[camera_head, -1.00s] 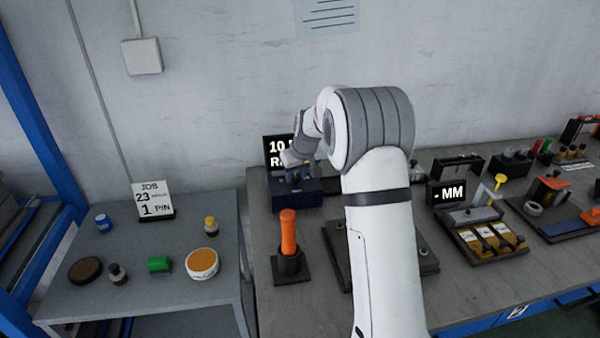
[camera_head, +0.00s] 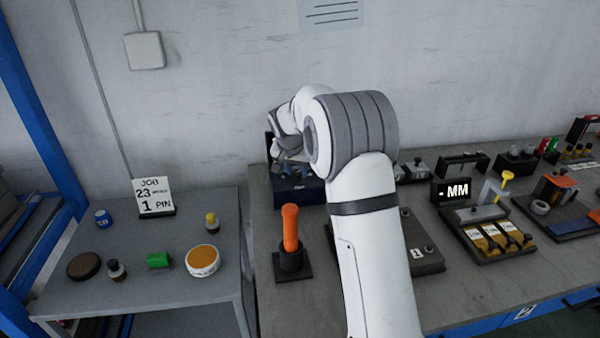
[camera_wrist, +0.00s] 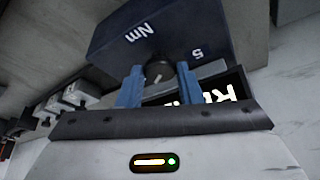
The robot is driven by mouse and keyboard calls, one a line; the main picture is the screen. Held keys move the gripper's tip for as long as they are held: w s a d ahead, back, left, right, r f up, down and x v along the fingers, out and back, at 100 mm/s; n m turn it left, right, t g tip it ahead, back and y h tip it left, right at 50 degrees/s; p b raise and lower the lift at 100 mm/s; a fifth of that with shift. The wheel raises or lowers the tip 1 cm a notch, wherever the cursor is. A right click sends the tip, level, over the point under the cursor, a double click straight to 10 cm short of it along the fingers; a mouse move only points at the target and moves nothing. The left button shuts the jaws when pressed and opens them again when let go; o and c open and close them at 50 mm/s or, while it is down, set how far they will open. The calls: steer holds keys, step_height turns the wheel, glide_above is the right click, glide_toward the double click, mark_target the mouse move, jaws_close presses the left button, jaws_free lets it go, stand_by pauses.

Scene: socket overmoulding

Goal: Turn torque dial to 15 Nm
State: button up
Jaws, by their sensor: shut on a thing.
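The torque unit is a dark blue box (camera_head: 302,193) at the back left of the bench. In the wrist view its face (camera_wrist: 170,28) shows "Nm" and "5" markings. A small dark dial (camera_wrist: 158,73) with a pale pointer line sits on that face. My gripper (camera_wrist: 160,69) has its two blue fingers on either side of the dial and is shut on it. In the head view my wrist and arm cover most of the gripper and the dial. A black display with white letters (camera_wrist: 207,93) is partly seen beside the box; its reading is hidden.
An orange-handled tool (camera_head: 290,228) stands upright in a black holder in front of the box. A dark plate (camera_head: 425,258) lies partly behind my arm. An "MM" display (camera_head: 452,191) stands to the right. A side table (camera_head: 130,285) holds several small items and a job sign (camera_head: 153,196).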

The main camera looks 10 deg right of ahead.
steer(key=shift+w+r+m, duration=0.15)
steer(key=shift+r+m, duration=0.05)
steer(key=shift+m, duration=0.1)
stand_by(0.4)
steer(key=o, duration=1)
steer(key=shift+f, duration=0.1)
steer(key=shift+c, duration=0.2)
steer(key=v, duration=0.7)
steer(key=shift+a+r, duration=0.15)
steer(key=shift+r, duration=0.15)
